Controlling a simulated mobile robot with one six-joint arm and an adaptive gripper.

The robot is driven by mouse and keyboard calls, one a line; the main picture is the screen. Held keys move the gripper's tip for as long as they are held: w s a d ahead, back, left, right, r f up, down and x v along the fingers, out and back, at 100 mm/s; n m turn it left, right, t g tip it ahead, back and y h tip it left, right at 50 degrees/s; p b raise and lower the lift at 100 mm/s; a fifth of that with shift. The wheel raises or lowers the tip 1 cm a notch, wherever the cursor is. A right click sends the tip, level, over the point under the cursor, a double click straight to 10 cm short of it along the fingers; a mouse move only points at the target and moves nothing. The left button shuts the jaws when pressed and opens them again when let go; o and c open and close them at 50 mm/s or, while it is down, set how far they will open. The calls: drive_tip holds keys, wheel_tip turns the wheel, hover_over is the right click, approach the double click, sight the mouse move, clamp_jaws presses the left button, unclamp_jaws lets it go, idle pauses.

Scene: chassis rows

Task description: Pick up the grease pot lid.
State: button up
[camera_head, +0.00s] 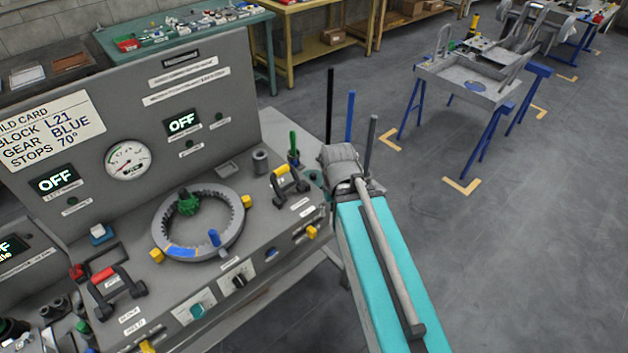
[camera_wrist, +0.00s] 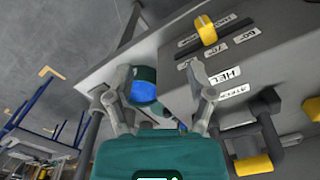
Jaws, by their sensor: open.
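In the wrist view, a dark teal round pot (camera_wrist: 146,73) with a bright blue round part (camera_wrist: 143,91) facing me shows between my fingers. It looks like the grease pot, but I cannot tell whether the blue part is its lid. My gripper (camera_wrist: 157,72) is open, with one finger on each side of the pot. The left finger appears close to it, and there is a wider gap on the right. I cannot tell whether either finger touches. In the head view, my arm's end is at the bench's right edge, and the fingers are mostly hidden.
The grey bench console (camera_head: 255,235) carries a toothed ring (camera_head: 229,243), black handles and labels. Upright black (camera_head: 330,105), blue (camera_head: 350,115) and grey (camera_head: 371,135) rods stand near my wrist. A yellow-grip handle (camera_head: 290,184) is left of it. Open floor lies to the right.

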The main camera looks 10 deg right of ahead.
drive_tip(key=shift+o, duration=0.3)
drive_tip(key=r+n+p, duration=0.1)
drive_tip(key=n, duration=1.4)
hover_over(313, 173)
drive_tip(key=shift+s+d, duration=0.1)
drive_tip(key=shift+f, duration=0.1)
wheel_tip(313, 173, down, 8)
drive_tip(key=b, duration=0.8)
drive_tip(key=shift+f+b, duration=0.2)
drive_tip(key=shift+b, duration=0.15)
drive_tip(key=shift+f, duration=0.1)
drive_tip(key=shift+f+b, duration=2.5)
drive_tip(key=shift+b, duration=0.1)
